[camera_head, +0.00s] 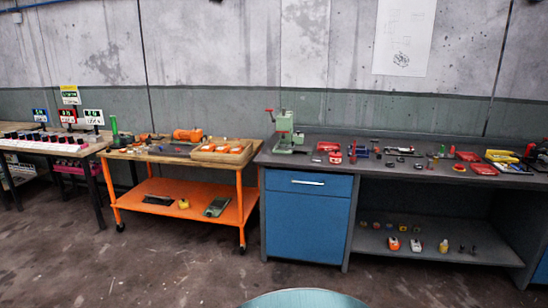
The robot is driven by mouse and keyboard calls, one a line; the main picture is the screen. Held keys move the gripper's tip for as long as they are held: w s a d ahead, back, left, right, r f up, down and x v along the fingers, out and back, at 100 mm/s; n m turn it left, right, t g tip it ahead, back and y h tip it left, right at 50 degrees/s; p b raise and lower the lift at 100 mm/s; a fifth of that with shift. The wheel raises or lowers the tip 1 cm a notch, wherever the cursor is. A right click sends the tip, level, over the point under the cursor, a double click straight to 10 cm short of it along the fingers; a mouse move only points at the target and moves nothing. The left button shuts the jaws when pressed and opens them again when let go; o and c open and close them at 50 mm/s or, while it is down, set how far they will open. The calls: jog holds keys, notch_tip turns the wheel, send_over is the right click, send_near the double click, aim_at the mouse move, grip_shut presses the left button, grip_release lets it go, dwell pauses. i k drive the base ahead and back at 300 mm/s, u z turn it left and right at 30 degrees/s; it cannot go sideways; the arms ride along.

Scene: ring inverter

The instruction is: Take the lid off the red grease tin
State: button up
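I cannot single out the red grease tin or its lid with certainty at this distance. A small red item (335,157) stands on the dark top of the blue workbench (300,160), near its left part, and may be the tin. Its shape and any lid are too small to make out. Other red pieces lie on the same bench top. My gripper is not in view.
A green press (284,128) stands at the bench's left end. Red trays (328,146) and a yellow tray (500,156) lie on the bench. An orange cart (175,195) with a wooden tray (222,150) stands left of it. The floor (180,265) in front is clear.

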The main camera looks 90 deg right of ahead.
aim_at(337, 154)
jog(key=z, duration=3.45)
jog(key=i, duration=3.9)
jog(key=z, duration=0.05)
